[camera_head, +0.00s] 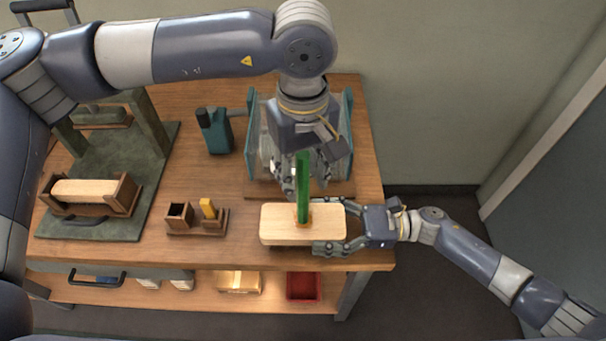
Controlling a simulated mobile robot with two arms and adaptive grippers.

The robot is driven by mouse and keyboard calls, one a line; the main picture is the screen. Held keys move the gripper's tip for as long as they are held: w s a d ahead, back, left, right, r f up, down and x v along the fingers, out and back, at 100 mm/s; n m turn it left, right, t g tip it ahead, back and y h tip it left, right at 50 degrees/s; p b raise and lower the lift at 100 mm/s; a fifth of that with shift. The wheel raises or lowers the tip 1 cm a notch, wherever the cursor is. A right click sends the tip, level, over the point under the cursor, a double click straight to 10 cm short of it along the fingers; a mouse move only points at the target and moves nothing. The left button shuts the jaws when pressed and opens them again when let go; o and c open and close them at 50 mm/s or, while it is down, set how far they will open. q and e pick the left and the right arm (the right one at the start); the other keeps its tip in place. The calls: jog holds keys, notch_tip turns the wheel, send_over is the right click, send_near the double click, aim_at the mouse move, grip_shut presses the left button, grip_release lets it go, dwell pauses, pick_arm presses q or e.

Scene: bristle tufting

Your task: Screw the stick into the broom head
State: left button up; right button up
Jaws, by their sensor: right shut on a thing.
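The broom head (275,224) is a pale wooden block at the table's front edge, right of centre. The green stick (303,192) stands upright at the middle of the block, with an orange-brown part at its foot. I cannot tell how deep it sits. My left gripper (304,180) points down from above, its fingers apart on either side of the stick with gaps showing. My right gripper (335,228) comes in from the right and is shut on the right end of the broom head. Part of its fingers is hidden by the block.
A clear-sided holder with teal ends (251,125) stands behind the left gripper. A red bin (304,286) is on the lower shelf.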

aim_at(303, 186)
pick_arm(q)
notch_tip(303, 186, up, 4)
jog(key=shift+f, duration=0.25)
jog(key=shift+o, duration=0.5)
notch_tip(303, 186, up, 4)
jog(key=n, duration=0.5)
jog(key=shift+d+f+n, duration=0.1)
jog(key=shift+f+n, duration=0.15)
jog(key=shift+n, duration=0.05)
jog(key=r+n, duration=0.1)
jog(key=n, duration=0.2)
jog(key=shift+r, duration=0.4)
notch_tip(303, 186, down, 12)
jog(key=shift+f, duration=0.1)
